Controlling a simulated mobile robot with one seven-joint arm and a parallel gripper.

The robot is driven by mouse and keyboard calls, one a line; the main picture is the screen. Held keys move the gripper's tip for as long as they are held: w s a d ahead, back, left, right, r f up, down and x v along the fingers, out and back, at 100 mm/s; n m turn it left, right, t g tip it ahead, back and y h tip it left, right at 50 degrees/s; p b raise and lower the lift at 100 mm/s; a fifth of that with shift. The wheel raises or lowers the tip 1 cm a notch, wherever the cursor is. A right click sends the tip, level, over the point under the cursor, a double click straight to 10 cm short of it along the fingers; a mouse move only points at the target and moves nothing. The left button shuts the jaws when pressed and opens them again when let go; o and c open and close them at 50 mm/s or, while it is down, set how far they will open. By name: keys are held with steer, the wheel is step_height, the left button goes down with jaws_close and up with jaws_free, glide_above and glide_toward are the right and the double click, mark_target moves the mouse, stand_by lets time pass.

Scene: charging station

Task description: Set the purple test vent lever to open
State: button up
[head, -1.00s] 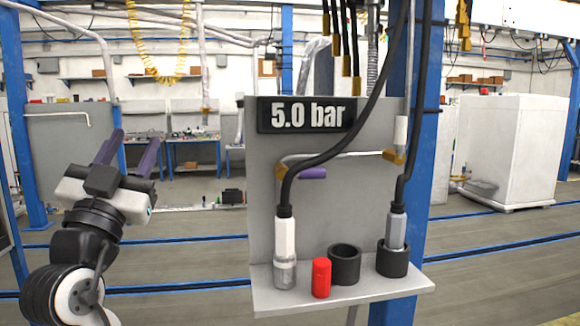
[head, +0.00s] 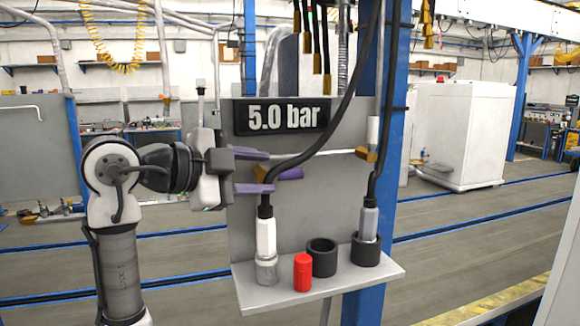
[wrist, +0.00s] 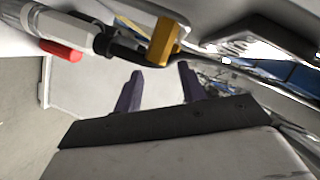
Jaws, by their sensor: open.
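The purple test vent lever (head: 291,173) is a short purple bar. It sticks out roughly level to the right of a brass fitting (head: 262,172) on the grey panel, below the pressure display. My gripper (head: 270,171) comes in from the left with its purple fingers apart, one above and one below the fitting. Nothing is held between them. In the wrist view the open fingers (wrist: 160,70) point toward the brass fitting (wrist: 165,40). I cannot make out the lever there. I cannot tell whether a finger touches the fitting.
The display (head: 283,115) reads 5.0 bar. A black hose (head: 325,135) runs past the lever to a white nozzle (head: 265,235). On the shelf (head: 350,283) stand a red cap (head: 302,272), a black cup (head: 322,257) and a second nozzle (head: 368,222) in a black holder.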

mark_target(280, 173)
steer(key=p+x, duration=0.1)
steer(key=x, duration=0.6)
steer(key=shift+p, duration=0.4)
jaws_close()
